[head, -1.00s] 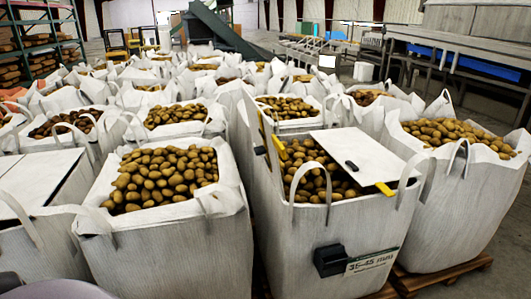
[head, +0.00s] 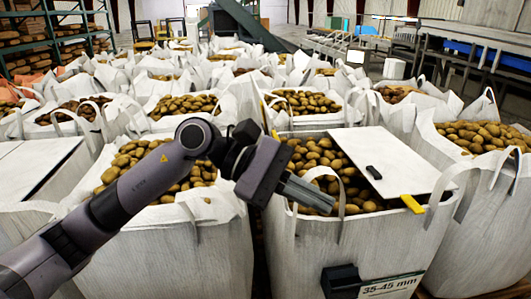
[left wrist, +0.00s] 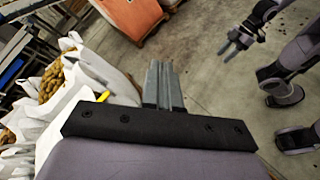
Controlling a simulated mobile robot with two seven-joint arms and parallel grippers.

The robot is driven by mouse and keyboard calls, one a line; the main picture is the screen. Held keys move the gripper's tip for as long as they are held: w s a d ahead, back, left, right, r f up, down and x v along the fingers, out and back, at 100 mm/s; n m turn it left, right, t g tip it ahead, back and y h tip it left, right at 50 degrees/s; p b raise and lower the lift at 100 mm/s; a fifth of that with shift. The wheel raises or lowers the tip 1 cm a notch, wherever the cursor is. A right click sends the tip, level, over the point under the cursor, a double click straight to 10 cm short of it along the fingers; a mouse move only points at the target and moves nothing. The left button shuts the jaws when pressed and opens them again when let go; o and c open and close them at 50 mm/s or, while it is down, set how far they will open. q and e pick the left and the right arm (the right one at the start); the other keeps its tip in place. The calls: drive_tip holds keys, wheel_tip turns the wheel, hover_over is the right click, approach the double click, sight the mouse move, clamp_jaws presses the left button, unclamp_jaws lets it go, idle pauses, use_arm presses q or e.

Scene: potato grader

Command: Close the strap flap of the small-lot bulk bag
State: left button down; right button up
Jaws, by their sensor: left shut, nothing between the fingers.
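The bulk bag (head: 290,250) with the open top is full of potatoes (head: 325,158) and stands right of centre in the head view. A white flat flap (head: 405,160) covers the right part of its mouth, with a black grip (head: 374,172) and a yellow tab (head: 412,203) on it. Potatoes show on the left part. My left gripper (head: 326,204) is shut and empty, above the bag's left front edge, by a strap loop. It also shows in the left wrist view (left wrist: 163,72). My right gripper (left wrist: 230,45) shows small in the left wrist view; its jaw state is unclear.
A sign (head: 392,287) reading 35-45 mm and a black box (head: 341,283) are on the bag's front. Other potato-filled bags stand close on the left, right and behind, with upright strap loops. Concrete floor (left wrist: 215,85) is clear in the left wrist view.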

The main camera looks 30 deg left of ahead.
use_arm(q)
drive_tip(key=w+a+r+m+t+y+b, duration=0.1)
drive_tip(key=w+a+r+m+t+y, duration=0.15)
drive_tip(key=a+y, duration=0.55)
drive_tip(key=w+a+r+m+t+y+b, duration=0.1)
drive_tip(key=a+r+m+t+y, duration=0.25)
drive_tip(key=a, duration=0.75)
drive_tip(key=w+d+f, duration=0.4)
drive_tip(key=w+f, duration=0.2)
drive_tip(key=w, duration=0.2)
drive_tip(key=shift+w+d+f+p, duration=0.3)
drive_tip(key=shift+p, duration=0.15)
drive_tip(key=shift+y, duration=0.25)
